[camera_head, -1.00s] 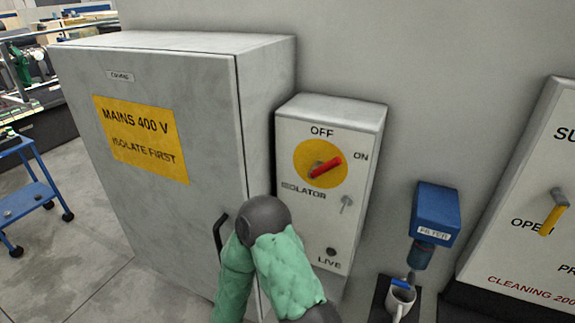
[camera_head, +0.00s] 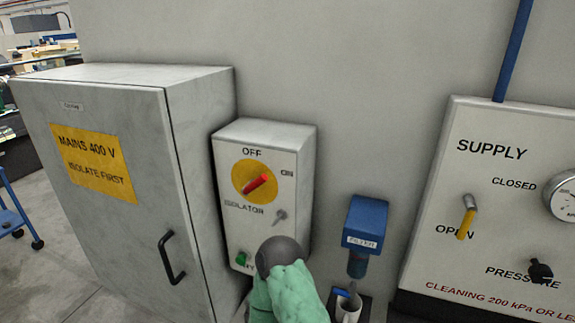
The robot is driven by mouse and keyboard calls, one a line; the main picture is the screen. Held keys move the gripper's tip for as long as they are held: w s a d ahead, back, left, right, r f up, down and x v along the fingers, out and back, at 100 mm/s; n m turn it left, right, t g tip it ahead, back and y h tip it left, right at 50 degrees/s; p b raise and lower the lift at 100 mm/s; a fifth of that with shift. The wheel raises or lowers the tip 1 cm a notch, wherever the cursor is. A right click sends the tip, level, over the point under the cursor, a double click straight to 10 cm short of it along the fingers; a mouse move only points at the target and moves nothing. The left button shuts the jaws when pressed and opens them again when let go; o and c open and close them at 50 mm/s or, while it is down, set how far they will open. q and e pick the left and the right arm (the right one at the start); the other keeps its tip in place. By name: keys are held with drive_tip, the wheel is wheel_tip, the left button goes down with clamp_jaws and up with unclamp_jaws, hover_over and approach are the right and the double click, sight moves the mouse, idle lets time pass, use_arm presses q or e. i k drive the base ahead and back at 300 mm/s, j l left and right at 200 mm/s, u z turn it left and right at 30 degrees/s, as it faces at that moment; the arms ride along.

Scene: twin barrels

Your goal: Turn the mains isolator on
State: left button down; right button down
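The mains isolator (camera_head: 240,215) is a pale grey wall box right of the large cabinet. Its red handle (camera_head: 257,184) sits on a yellow disc (camera_head: 240,170). The handle slants up to the right, between the OFF mark above and the ON mark at the right. My green-sleeved arm with a dark joint hides the lower face, including most of the LIVE label. Neither gripper is in view.
The grey cabinet (camera_head: 110,230) marked MAINS 400 V has a black handle (camera_head: 172,258). A blue trolley (camera_head: 18,218) stands far left.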

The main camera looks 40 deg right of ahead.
sight(253, 184)
drive_tip(key=k+l+z, duration=0.1)
drive_tip(key=l, duration=0.2)
drive_tip(key=k+l, duration=0.15)
drive_tip(key=k+l+z, duration=0.15)
drive_tip(key=l, duration=0.6)
